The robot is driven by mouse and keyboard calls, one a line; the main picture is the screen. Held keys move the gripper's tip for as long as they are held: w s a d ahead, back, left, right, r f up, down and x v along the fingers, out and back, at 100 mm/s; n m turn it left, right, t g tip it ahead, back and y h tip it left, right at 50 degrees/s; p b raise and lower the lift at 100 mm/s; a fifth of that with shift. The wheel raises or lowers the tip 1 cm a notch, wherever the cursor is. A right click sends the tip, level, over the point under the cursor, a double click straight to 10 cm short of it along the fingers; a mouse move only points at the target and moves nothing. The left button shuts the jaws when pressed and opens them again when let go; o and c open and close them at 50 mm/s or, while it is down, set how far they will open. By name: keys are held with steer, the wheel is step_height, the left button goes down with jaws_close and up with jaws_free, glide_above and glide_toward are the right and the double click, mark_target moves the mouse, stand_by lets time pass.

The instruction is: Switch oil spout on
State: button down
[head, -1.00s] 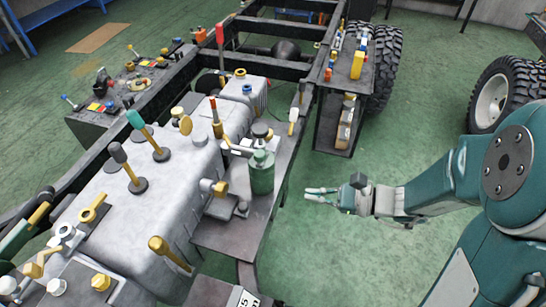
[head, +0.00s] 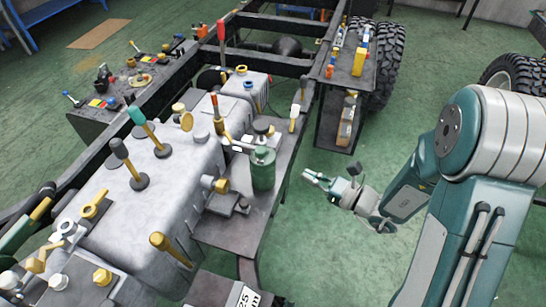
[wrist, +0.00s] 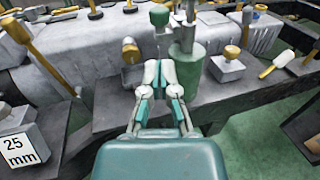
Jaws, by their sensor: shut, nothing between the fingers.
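A green cylindrical can (head: 262,172) stands on the dark side shelf (head: 232,232), with a pale nozzle (head: 236,145) beside its top. I take this can and nozzle for the oil spout, but cannot tell for certain. A brass-knobbed valve (head: 220,186) sits left of the can. My gripper (head: 308,176) is in the air to the right of the can and shelf, apart from both. In the wrist view my gripper (wrist: 160,68) is shut and empty, its fingertips overlapping part of the green can (wrist: 189,65) behind. The brass valve (wrist: 130,50) shows left of the fingers.
A grey engine block (head: 150,205) with several levers lies left of the shelf. A dark frame rail (head: 270,65), a side rack (head: 350,70) and a large tyre (head: 386,65) stand farther back. A block marked "25 mm" (wrist: 20,150) is at lower left. Green floor (head: 330,255) is open around my arm.

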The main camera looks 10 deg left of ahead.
steer(key=x, duration=1.1)
steer(key=shift+s+f, duration=0.1)
